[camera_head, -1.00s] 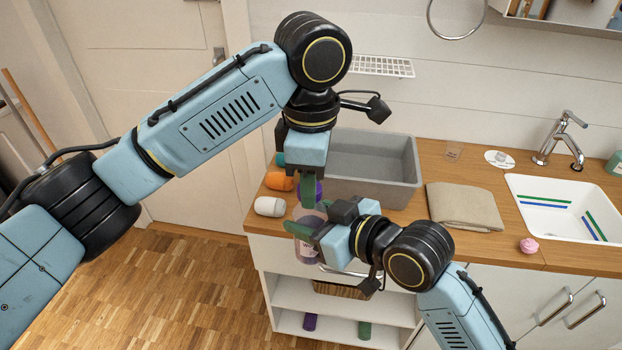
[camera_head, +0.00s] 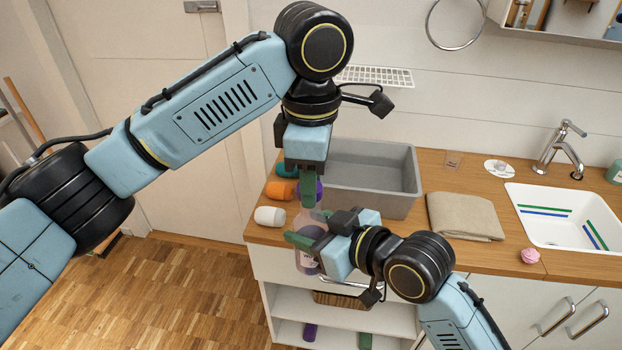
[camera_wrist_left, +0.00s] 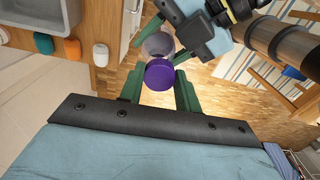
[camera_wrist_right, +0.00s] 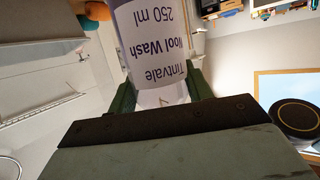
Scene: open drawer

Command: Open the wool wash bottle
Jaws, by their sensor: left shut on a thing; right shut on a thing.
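The wool wash bottle (camera_head: 304,257) is a translucent, purplish bottle held in front of the counter's edge. Its white label, with "Wool Wash 250 ml", shows upside down in the right wrist view (camera_wrist_right: 150,45). My right gripper (camera_head: 304,240) is shut around the bottle's body from the right. The purple cap (camera_wrist_left: 158,74) is between the green fingers of my left gripper (camera_wrist_left: 160,92), which is shut on it from above. The bottle's top (camera_wrist_left: 158,45) shows past the cap.
A white bottle (camera_head: 269,216), an orange one (camera_head: 280,190) and a teal one (camera_head: 286,170) lie on the counter. A grey bin (camera_head: 368,190), a folded towel (camera_head: 465,216) and a sink (camera_head: 553,220) stand to the right. Open shelves (camera_head: 300,300) are below.

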